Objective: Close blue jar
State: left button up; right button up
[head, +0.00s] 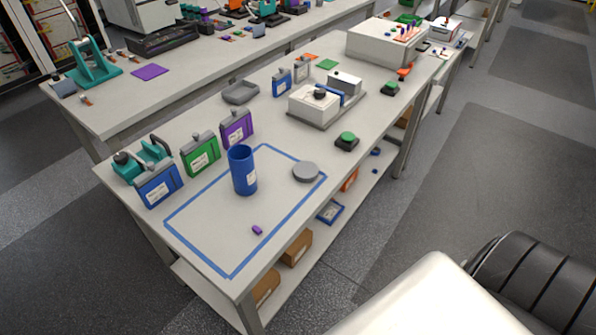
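The blue jar (243,171) stands upright on the table inside a blue-taped rectangle. Its top looks open, with no lid on it, and a white label is on its side. A round grey lid (306,172) lies flat on the table to the right of the jar, near the right tape line. The lid and jar are apart. Neither of my grippers is in the head view.
A small purple piece (257,230) lies in the taped area. Blue (158,185), green (201,156) and purple (237,129) flasks stand left of and behind the jar. A white device (314,103) and a green button (346,141) stand further back. The taped front area is mostly clear.

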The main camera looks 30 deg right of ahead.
aim_at(240, 158)
jog(key=i+l+u, duration=0.1)
jog(key=l+u, duration=0.2)
jog(key=l, duration=0.75)
jog(key=l+u, duration=0.25)
jog(key=l, duration=0.8)
